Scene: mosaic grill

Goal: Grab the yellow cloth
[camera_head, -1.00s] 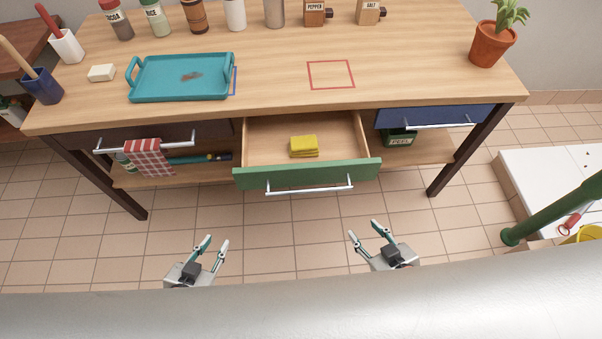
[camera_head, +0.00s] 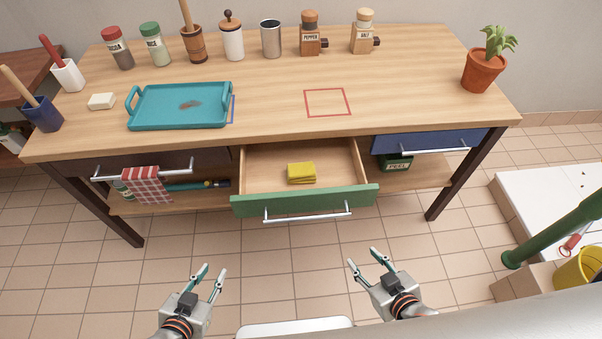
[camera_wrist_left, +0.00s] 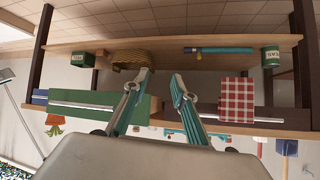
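The yellow cloth (camera_head: 301,173) lies folded inside the open drawer with the green front (camera_head: 305,201), at the middle of the table. My left gripper (camera_head: 214,270) is open and empty, in front of the drawer and to its left, apart from the cloth. My right gripper (camera_head: 362,257) is open and empty, in front of the drawer and to its right. In the left wrist view my left gripper's fingers (camera_wrist_left: 159,88) are spread with nothing between them. The cloth cannot be made out in that view.
A red checked towel (camera_head: 147,185) hangs on the left drawer handle. A blue drawer (camera_head: 430,140) is at the right. The floor before the drawer is clear.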

